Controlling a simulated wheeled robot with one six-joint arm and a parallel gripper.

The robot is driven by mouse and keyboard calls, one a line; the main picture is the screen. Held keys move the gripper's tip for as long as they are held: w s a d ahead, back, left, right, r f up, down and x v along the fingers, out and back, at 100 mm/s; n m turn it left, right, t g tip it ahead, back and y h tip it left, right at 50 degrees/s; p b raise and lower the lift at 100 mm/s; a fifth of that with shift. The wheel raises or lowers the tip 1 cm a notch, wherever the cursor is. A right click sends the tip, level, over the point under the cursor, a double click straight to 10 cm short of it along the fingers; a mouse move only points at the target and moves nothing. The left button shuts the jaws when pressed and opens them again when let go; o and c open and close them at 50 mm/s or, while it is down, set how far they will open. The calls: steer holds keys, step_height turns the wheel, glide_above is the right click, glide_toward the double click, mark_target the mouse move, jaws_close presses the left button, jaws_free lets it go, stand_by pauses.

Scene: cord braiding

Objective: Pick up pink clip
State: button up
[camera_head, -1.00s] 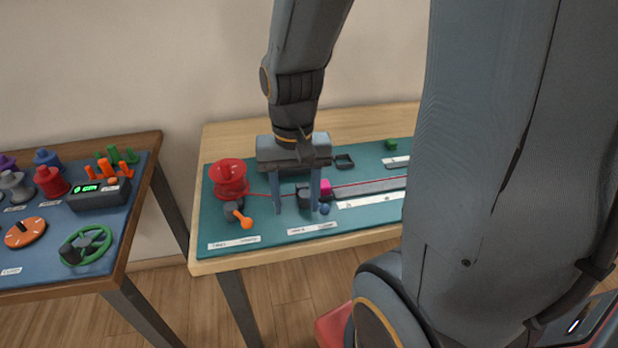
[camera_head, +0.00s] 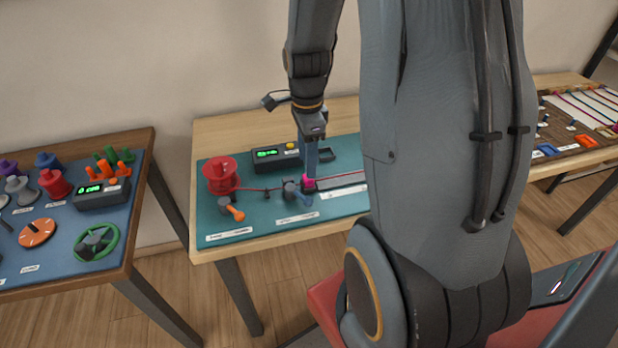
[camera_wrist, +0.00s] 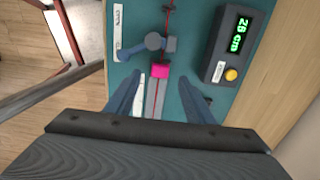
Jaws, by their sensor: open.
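The pink clip (camera_wrist: 160,70) sits on the red cord over the teal board, at the end of a grey rail, beside a blue-grey clamp with a lever (camera_wrist: 153,43). In the head view the pink clip (camera_head: 308,182) shows just at the lower end of my gripper (camera_head: 310,172), partly covered by it. In the wrist view my gripper (camera_wrist: 160,90) is open, with one finger on each side of the rail and the clip ahead between the finger lines. Nothing is held. Whether the fingers touch the clip cannot be told.
A red spool (camera_head: 221,173) and an orange-handled crank (camera_head: 233,211) stand at the board's left. A box with a green display (camera_head: 268,155) stands behind the clamp. Another table with a blue board (camera_head: 60,225) is at the left.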

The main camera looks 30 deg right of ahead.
steer(key=shift+d+f+p, duration=0.1)
steer(key=shift+f+p, duration=0.7)
steer(key=shift+f, duration=1.75)
steer(key=shift+c, duration=0.3)
steer(key=c, duration=1)
